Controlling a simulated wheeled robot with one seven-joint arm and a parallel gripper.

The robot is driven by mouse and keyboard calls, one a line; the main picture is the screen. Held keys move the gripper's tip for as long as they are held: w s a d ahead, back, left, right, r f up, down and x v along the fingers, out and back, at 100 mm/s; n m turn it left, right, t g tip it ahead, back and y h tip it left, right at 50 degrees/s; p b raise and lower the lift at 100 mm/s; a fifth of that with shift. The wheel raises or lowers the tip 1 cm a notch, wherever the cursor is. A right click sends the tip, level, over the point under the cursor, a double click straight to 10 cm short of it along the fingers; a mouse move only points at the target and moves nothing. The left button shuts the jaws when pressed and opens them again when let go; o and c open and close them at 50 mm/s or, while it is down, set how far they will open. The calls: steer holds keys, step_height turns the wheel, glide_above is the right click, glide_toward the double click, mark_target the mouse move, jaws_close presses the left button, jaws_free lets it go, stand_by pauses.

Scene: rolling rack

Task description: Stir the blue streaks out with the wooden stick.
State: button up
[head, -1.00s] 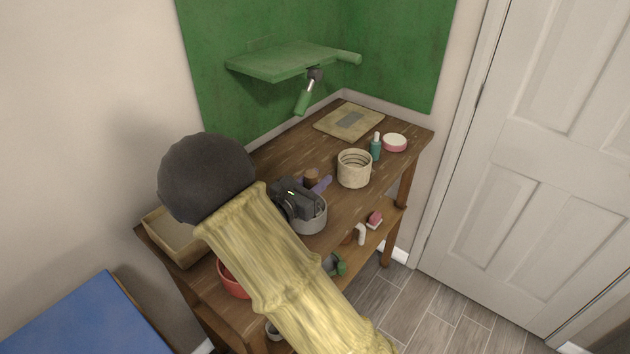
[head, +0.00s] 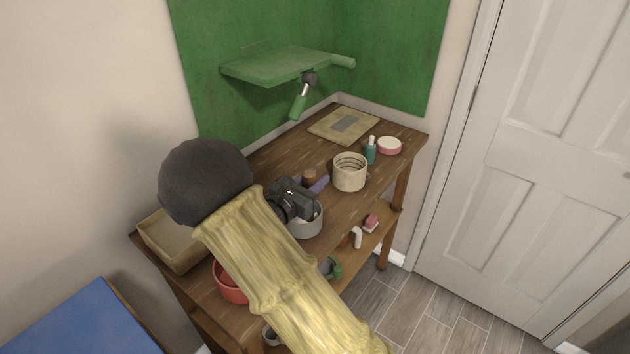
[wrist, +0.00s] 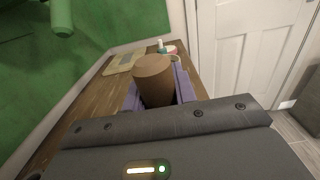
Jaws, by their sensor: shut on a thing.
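My gripper (head: 310,183), a dark body with purple fingers, is over the middle of the wooden bench. It is shut on the brown wooden stick (head: 309,175), whose round top stands up between the fingers. The stick also shows in the wrist view (wrist: 154,78), with a purple finger on each side. A grey round pot (head: 308,226) sits under my gripper, and my gripper and arm hide most of its inside. The stick's lower end is hidden, so I cannot tell whether it is in the pot. No blue streaks are visible.
A cream ringed pot (head: 349,174) stands right of my gripper. Behind it are a teal bottle (head: 370,152), a pink-and-white round tub (head: 389,146) and a flat board (head: 343,127). A tan tray (head: 165,240) and a red bowl (head: 229,286) are near the left end. A green shelf (head: 277,66) hangs behind.

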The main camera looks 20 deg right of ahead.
steer(key=shift+w+a, duration=0.1)
steer(key=shift+w, duration=0.55)
steer(key=shift+a, duration=0.1)
steer(key=shift+w+a+p, duration=0.35)
steer(key=shift+a+p, duration=0.1)
steer(key=shift+a, duration=0.25)
steer(key=shift+s+a, duration=0.1)
steer(key=shift+a, duration=0.1)
steer(key=shift+s+a, duration=0.45)
steer(key=shift+a, duration=0.1)
steer(key=shift+s, duration=0.15)
stand_by(0.4)
steer(key=shift+s+d+r+p, duration=0.1)
steer(key=shift+s+p, duration=0.25)
steer(key=shift+s, duration=0.4)
